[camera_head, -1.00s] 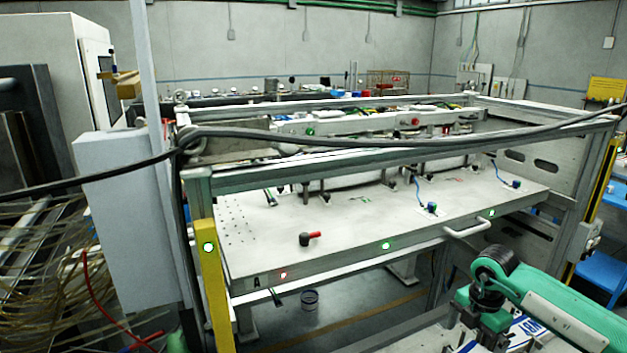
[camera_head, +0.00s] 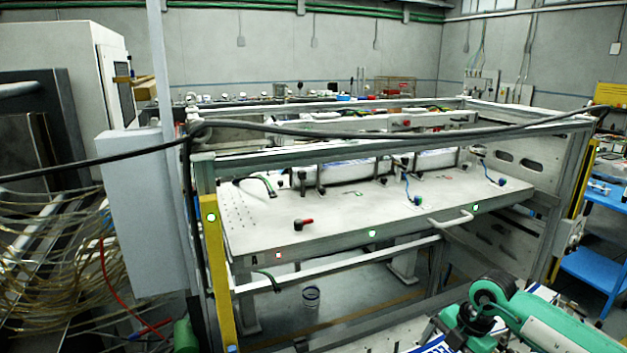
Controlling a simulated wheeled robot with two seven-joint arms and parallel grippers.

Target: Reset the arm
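A green and black arm, which looks like my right arm (camera_head: 545,322), reaches in from the lower right corner. It is bent at a black joint, and its lower part runs out of the bottom of the picture. Its gripper is not visible. A small green part (camera_head: 186,336) shows at the bottom left edge; I cannot tell whether it belongs to my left arm. My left gripper is not in view. White packages with blue print (camera_head: 540,293) lie partly hidden around the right arm.
A metal frame with a pale work plate (camera_head: 345,222) stands ahead, with a red-handled knob (camera_head: 304,222) on it. A black cable (camera_head: 330,133) crosses in front. A grey box (camera_head: 150,215) and loose tubes stand left. A blue cart (camera_head: 598,269) is at right.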

